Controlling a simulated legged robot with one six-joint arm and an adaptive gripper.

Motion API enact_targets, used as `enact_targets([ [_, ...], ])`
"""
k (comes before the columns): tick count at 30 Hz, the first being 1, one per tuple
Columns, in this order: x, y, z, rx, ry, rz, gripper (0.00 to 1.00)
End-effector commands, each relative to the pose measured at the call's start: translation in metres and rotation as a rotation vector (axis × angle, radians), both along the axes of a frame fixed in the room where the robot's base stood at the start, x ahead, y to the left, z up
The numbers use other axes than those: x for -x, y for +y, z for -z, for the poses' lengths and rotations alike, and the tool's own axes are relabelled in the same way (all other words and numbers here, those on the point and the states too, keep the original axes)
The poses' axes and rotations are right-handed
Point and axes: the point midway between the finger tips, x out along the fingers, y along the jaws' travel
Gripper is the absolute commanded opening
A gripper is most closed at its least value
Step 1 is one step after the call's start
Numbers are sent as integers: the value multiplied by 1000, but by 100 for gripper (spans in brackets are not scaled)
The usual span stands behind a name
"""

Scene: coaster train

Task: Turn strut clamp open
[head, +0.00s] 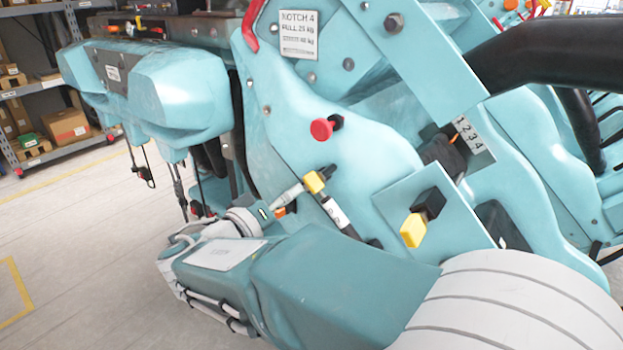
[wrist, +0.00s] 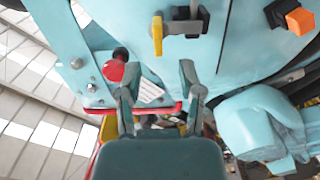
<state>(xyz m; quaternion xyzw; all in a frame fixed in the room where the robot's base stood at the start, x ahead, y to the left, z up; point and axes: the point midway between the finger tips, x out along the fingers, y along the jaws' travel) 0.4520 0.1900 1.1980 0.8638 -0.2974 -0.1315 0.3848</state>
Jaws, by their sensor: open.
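The strut clamp shows in the wrist view as a black block (wrist: 186,28) on a grey strut, with a yellow lever (wrist: 157,36) at its left side. The lever runs up and down the picture, roughly along the strut. In the head view the yellow part (head: 315,182) sits at the upper end of the black and white strut (head: 337,213), just past my fingers. My gripper (wrist: 160,82) is open and empty; it also shows in the head view (head: 298,190). In the wrist view the lever lies above the fingertips, not between them. Contact cannot be told.
A red knob (head: 322,128) stands out from the teal panel above the clamp. A thick black bar (head: 550,55) crosses the upper right. Floor (head: 80,240) is clear at left.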

Motion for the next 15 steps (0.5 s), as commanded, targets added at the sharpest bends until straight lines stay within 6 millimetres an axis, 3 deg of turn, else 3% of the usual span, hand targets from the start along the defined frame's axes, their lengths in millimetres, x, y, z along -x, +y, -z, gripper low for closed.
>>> enact_targets([
  [7, -35, -29, 0, 0, 0, 4, 49],
  [15, -49, -40, 0, -1, 1, 0, 49],
])
